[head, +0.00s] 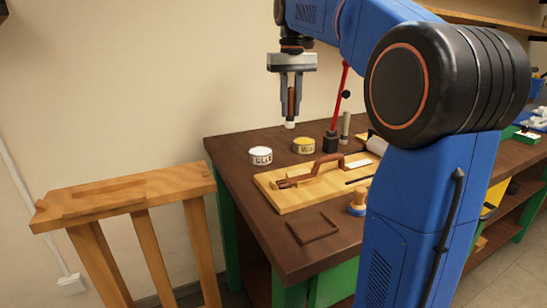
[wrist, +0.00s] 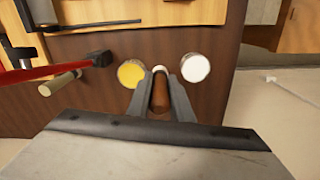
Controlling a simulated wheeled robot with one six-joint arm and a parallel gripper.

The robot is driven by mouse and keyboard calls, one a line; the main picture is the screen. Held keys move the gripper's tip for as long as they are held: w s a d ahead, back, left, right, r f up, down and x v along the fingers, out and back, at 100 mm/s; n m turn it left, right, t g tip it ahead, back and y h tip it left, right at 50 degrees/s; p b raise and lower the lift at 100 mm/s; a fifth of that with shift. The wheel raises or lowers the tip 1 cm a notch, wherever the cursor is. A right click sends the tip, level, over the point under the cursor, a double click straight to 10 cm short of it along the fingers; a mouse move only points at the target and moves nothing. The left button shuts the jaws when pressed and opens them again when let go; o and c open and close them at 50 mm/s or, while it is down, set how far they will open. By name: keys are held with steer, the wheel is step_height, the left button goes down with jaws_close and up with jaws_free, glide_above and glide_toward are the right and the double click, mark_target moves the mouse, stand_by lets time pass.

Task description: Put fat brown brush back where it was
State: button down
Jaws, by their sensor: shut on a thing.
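My gripper (head: 291,112) is shut on a fat brown brush (head: 291,102) and holds it upright, white tip down, in the air above the back left of the workbench. In the wrist view the brush (wrist: 160,96) lies between the two fingers, with its pale tip just showing. In the head view the glue pot (head: 261,157) and the yellow wax pot (head: 304,146) stand below it. In the wrist view the tip lies between the yellow pot (wrist: 131,73) and the white pot (wrist: 196,68). I cannot tell where the brush stood before.
A board (head: 268,186) with a brown strap lies on the bench (head: 272,229). A red rod on a black base (head: 331,141) and a pale cylinder (head: 345,124) stand right of the brush. A shallow square tray (head: 313,228) lies near the front. A wooden stand (head: 125,195) is left.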

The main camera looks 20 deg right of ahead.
mark_target(287, 120)
steer(key=shift+w+a+f, duration=0.15)
steer(key=shift+w+a, duration=0.05)
steer(key=shift+a, duration=0.1)
steer(key=f, duration=0.4)
steer(key=shift+a+f, duration=0.2)
steer(key=shift+f, duration=2.65)
steer(key=c, duration=1.6)
jaws_free()
steer(key=shift+f, duration=0.15)
step_height(287, 120, up, 12)
steer(key=shift+r, duration=0.15)
